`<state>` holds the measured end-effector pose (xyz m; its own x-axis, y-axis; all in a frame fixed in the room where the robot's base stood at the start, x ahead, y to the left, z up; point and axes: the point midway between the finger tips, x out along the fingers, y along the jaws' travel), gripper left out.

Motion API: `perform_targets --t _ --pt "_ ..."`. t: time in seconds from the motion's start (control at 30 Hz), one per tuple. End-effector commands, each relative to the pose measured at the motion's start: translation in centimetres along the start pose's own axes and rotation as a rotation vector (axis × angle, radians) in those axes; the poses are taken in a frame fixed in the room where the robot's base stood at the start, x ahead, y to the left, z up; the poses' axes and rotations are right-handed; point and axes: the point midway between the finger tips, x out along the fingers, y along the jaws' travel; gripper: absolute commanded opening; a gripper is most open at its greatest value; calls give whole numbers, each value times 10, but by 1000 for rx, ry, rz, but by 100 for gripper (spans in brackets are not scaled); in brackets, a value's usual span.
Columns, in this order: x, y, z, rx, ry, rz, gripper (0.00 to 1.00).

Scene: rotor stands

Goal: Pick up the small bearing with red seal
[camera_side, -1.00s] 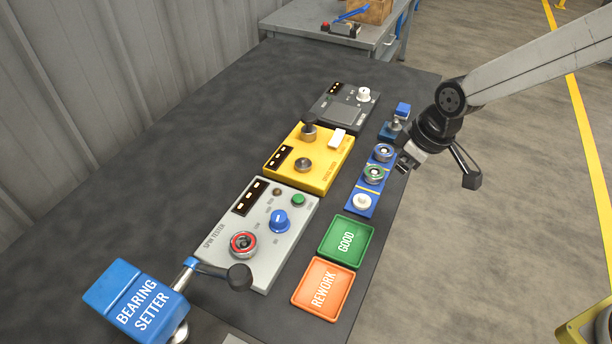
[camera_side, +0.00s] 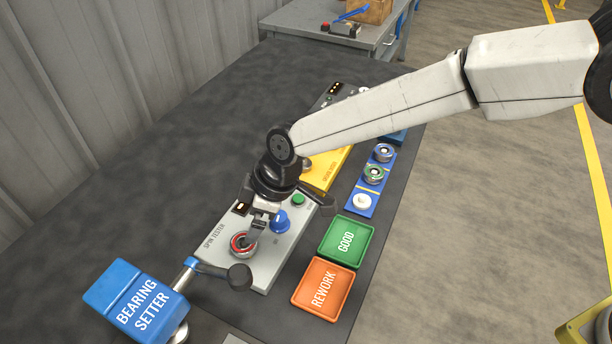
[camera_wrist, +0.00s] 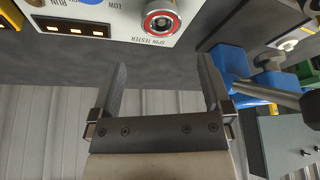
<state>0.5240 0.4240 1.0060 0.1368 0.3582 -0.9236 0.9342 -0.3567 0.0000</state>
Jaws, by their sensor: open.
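The small bearing with the red seal (camera_side: 242,243) sits on the spin tester (camera_side: 268,266), a grey box with a blue knob (camera_side: 280,221) and a green button (camera_side: 299,200). In the wrist view the bearing (camera_wrist: 161,19) shows at the top, beyond the fingertips. My gripper (camera_side: 258,224) is just above and behind the bearing in the side view, apart from it as far as I can tell. In the wrist view the two fingers of my gripper (camera_wrist: 163,66) are spread with nothing between them.
A blue bearing setter (camera_side: 128,297) with a black-knobbed lever (camera_side: 238,277) stands at the front left. A green GOOD tray (camera_side: 346,241) and an orange REWORK tray (camera_side: 323,288) lie to the right. A blue rack (camera_side: 357,206) holds bearings. A yellow tester (camera_side: 333,168) is partly hidden by my arm.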

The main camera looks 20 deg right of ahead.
Motion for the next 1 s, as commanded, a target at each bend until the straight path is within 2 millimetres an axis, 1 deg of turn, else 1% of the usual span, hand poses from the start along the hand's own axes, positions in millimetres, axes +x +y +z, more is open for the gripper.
perform_targets --t 0.4,0.63,0.73,0.87,1.0 --pt "24 0 1 2 -1 0 100" --pt "26 0 1 2 0 1 100" --pt "30 0 2 2 -1 1 100" --pt "40 -1 3 2 -3 0 100" --pt "55 -3 5 1 -3 0 100"
